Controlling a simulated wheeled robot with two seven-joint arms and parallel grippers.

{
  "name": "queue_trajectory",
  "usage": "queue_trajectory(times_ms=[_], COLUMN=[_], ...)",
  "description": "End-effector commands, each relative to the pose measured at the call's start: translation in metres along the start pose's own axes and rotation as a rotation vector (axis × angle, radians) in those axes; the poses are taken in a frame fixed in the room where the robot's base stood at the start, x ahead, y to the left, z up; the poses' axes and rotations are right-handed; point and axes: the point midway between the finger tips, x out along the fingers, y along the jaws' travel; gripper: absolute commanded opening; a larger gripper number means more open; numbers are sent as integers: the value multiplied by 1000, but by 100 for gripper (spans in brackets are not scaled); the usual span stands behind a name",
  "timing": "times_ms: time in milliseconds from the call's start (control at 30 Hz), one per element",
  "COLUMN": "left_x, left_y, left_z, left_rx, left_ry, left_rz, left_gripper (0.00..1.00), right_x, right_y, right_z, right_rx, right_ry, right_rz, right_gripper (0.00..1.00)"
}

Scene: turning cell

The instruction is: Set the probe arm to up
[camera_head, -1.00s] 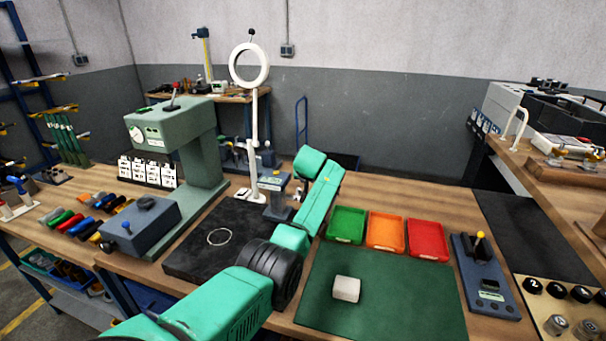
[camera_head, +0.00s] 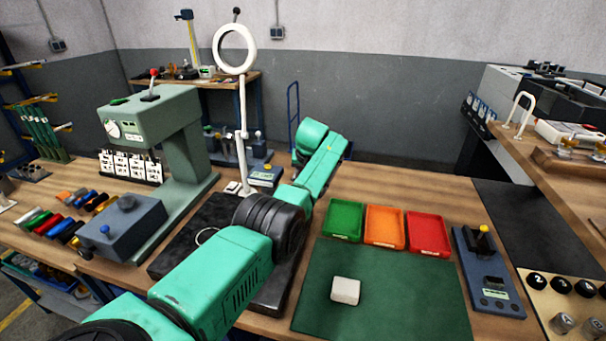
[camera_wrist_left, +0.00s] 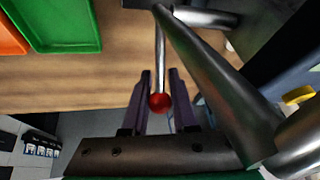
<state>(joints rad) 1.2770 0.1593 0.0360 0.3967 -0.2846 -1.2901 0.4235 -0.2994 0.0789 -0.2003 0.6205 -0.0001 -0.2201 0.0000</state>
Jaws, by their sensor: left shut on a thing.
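The probe arm (camera_wrist_left: 160,62) is a thin metal rod ending in a red ball, seen in the left wrist view. The rod runs from a thicker metal bar at the top of that view down between my left gripper's fingers. My left gripper (camera_wrist_left: 160,92) is shut on the rod, with the red ball (camera_wrist_left: 160,102) between the fingers near the palm. In the head view my green left arm reaches to the back of the table; the gripper and probe arm are hidden behind it. My right gripper is not in view.
A thick metal cylinder (camera_wrist_left: 215,85) slants close beside the fingers. Green (camera_head: 343,222), orange (camera_head: 384,227) and red (camera_head: 428,233) trays stand right of my arm. A white block (camera_head: 345,290) lies on the green mat (camera_head: 400,308). A ring lamp (camera_head: 235,48) stands behind.

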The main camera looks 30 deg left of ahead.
Motion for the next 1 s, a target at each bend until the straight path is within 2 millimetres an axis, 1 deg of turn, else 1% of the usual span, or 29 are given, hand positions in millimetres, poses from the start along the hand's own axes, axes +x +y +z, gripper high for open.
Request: queue_trajectory(times_ms=[33,200,667,700,733,767,1000], left_x=[6,6,6,6,6,6,3], left_y=[0,0,0,0,-1,-1,-1], left_z=[9,14,16,16,16,15,12], left_rx=[5,12,14,15,15,14,13], left_ry=[-30,-60,-73,-73,-72,-71,-62], left_rz=[-4,-8,-11,-11,-11,-11,-10], left_gripper=[0,0,0,42,53,56,56], right_x=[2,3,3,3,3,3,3], right_y=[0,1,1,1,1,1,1], right_z=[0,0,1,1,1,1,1], right_rx=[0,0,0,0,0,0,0], right_ry=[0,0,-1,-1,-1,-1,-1], right_rz=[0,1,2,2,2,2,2], right_gripper=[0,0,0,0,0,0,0])
